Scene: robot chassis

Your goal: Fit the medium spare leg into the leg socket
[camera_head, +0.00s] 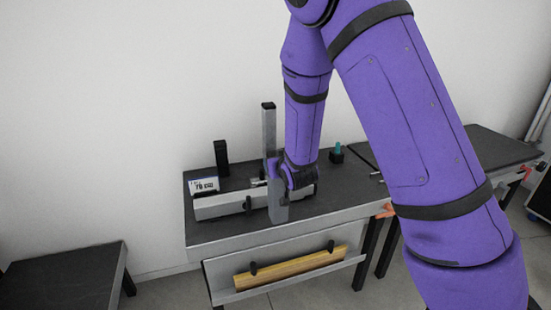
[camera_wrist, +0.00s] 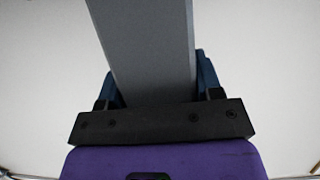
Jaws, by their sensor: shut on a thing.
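A long grey leg (camera_head: 268,135) with a black top end stands nearly upright above the dark workbench (camera_head: 232,231). My gripper (camera_head: 275,172) is shut on it partway along its length. In the wrist view the leg (camera_wrist: 150,45) is a broad grey bar between the blue fingers of my gripper (camera_wrist: 157,80). The leg's lower part reaches down in front of a long grey bar on the bench. I cannot tell whether its lower end touches anything. I cannot make out the leg socket for certain; my gripper and the leg cover part of the bench.
The grey bar (camera_head: 222,207) lies along the bench beside a small white sign (camera_head: 204,185). A black post (camera_head: 221,158) stands behind. A teal-topped piece (camera_head: 338,150) stands at the back right. A wooden bar (camera_head: 285,267) rests on the front ledge. A low dark table (camera_head: 65,280) is at left.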

